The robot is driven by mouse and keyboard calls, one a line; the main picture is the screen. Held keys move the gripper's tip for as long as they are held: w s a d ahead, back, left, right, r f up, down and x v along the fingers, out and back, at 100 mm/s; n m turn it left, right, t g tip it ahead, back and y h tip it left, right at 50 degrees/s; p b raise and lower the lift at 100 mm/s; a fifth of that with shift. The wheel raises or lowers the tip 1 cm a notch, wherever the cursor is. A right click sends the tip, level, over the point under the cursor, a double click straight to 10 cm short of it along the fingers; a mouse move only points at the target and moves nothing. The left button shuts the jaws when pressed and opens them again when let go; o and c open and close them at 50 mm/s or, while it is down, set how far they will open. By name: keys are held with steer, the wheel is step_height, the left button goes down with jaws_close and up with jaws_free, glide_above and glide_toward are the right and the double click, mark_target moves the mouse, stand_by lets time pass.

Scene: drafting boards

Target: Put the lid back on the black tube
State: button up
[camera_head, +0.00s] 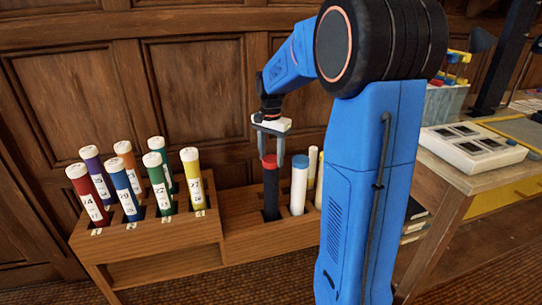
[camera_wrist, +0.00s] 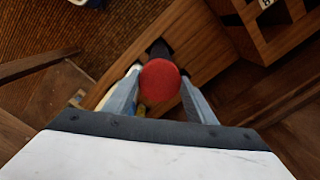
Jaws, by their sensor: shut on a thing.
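The black tube (camera_head: 271,191) stands in a slot of the wooden rack, right of its middle in the head view. A red lid (camera_head: 269,161) is at the top of the black tube, and it also shows as a round red disc in the wrist view (camera_wrist: 160,80). My gripper (camera_head: 270,160) points down over the tube with its fingers on both sides of the red lid, shut on it. In the wrist view, part of the black tube (camera_wrist: 159,49) shows beyond the lid. Whether the lid is fully seated is too small to tell.
A white tube with a blue lid (camera_head: 299,186) stands close right of the black tube, with pale yellow tubes behind. Several numbered, colored tubes with white lids fill the left rack (camera_head: 150,241). A table (camera_head: 467,180) with boards stands at right; panelled wall behind.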

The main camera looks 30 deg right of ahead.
steer(key=o, duration=1.1)
steer(key=shift+o, duration=0.6)
steer(key=o, duration=0.3)
steer(key=shift+o, duration=0.2)
steer(key=shift+r, duration=0.1)
steer(key=shift+r, duration=3.4)
steer(key=shift+c, duration=0.2)
jaws_close()
